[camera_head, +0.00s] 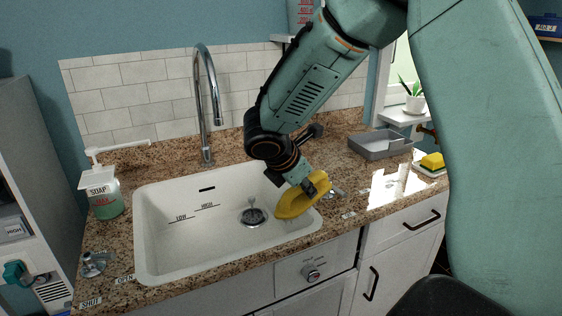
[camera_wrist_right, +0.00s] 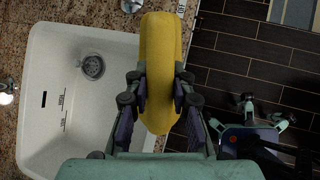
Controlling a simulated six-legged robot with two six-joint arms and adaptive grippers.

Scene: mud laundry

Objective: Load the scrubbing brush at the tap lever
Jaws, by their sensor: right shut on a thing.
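The yellow scrubbing brush (camera_head: 297,200) is held over the right front rim of the white sink, tilted. My right gripper (camera_head: 310,184) is shut on it; in the right wrist view the brush (camera_wrist_right: 160,55) stands between the two fingers (camera_wrist_right: 160,95). Its bristles cannot be made out. A chrome tap lever (camera_head: 93,263) sits on the counter at the front left, between SHUT and OPEN labels. A second chrome fitting (camera_head: 335,193) shows partly behind the brush on the right counter. My left gripper is not in view.
The sink (camera_head: 165,240) looks empty, with a drain (camera_head: 253,216) and a tall chrome spout (camera_head: 207,100) behind. A soap bottle (camera_head: 103,195) stands left. A grey tray (camera_head: 381,145) and a yellow sponge (camera_head: 432,161) are at right. A dial (camera_head: 311,272) is on the front below.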

